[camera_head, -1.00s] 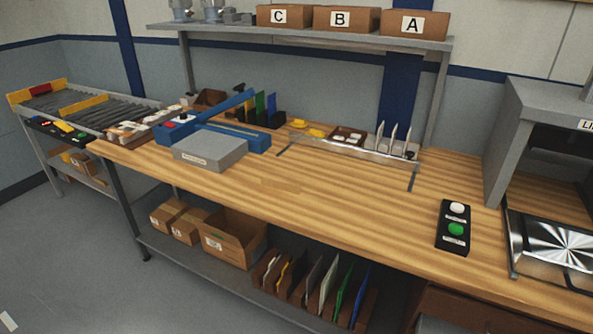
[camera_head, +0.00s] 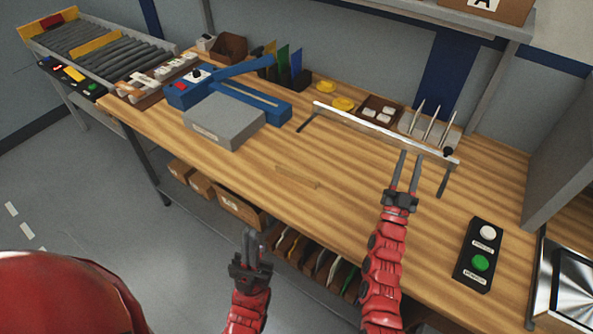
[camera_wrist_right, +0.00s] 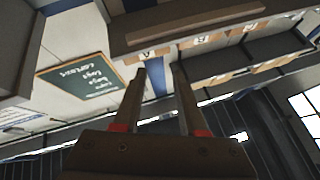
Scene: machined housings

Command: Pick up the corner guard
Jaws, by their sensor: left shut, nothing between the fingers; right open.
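I cannot tell for certain which thing is the corner guard. Small white pieces lie in a brown tray (camera_head: 363,108) at the back of the wooden bench, behind a clear rail (camera_head: 385,134). A faint tan strip (camera_head: 297,177) lies flat in the middle of the bench top. My right gripper (camera_head: 409,157) is open and empty, with its fingertips just in front of the rail in the head view. In the right wrist view, its fingers (camera_wrist_right: 157,75) are apart with nothing between them. My left gripper (camera_head: 250,236) is shut and empty near the bench's front edge.
A grey box (camera_head: 224,121) and a blue lever tool (camera_head: 262,104) stand at the left. A black button box (camera_head: 479,255) is at the right. The bench middle is mostly clear.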

